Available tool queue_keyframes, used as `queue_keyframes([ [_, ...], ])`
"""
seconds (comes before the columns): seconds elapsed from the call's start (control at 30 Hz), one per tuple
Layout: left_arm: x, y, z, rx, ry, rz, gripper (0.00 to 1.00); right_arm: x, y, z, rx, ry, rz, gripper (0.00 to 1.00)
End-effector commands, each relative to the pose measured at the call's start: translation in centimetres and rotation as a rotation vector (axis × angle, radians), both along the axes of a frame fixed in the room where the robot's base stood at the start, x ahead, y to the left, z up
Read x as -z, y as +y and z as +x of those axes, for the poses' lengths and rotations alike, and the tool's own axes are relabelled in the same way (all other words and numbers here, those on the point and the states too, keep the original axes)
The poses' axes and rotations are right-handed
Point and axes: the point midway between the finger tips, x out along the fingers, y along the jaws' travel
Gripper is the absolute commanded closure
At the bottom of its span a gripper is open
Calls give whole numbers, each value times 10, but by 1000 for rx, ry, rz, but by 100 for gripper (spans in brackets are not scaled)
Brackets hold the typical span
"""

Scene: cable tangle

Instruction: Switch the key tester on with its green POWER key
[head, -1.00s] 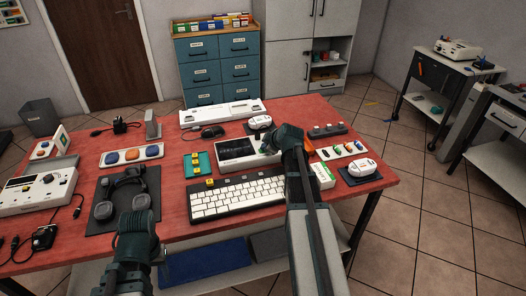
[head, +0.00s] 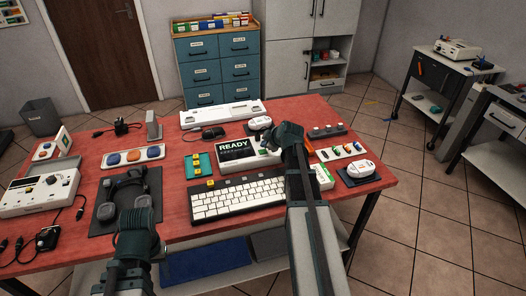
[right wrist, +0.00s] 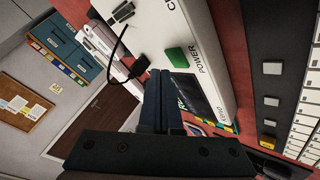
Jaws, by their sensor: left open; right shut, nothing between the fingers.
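The key tester (head: 229,166) is a white box behind the keyboard, and its dark screen (head: 237,146) shows READY with a line of small text under it. The right wrist view shows the tester's white side (right wrist: 165,28), its green POWER key (right wrist: 178,57) and part of the screen (right wrist: 190,92). My right gripper (head: 268,145) is over the tester's right end in the head view; its shut, empty fingers (right wrist: 161,78) end right by the green key. I cannot tell whether they touch it. My left gripper (head: 124,285) is open and empty at the table's front edge.
A white keyboard (head: 238,199) lies in front of the tester.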

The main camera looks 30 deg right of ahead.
Motion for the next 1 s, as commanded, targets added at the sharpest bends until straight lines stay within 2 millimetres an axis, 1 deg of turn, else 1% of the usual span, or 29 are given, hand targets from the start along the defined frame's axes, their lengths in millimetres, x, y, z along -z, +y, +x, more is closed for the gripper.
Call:
queue_keyframes([
  [0.3,-32,0,0,0,0,0,50,-32,0,0,0,0,0,100],
  [0.6,-58,0,0,0,0,0,50,-58,0,0,0,0,0,100],
  [1.0,-58,0,0,0,0,0,50,-58,0,0,0,0,0,100],
])
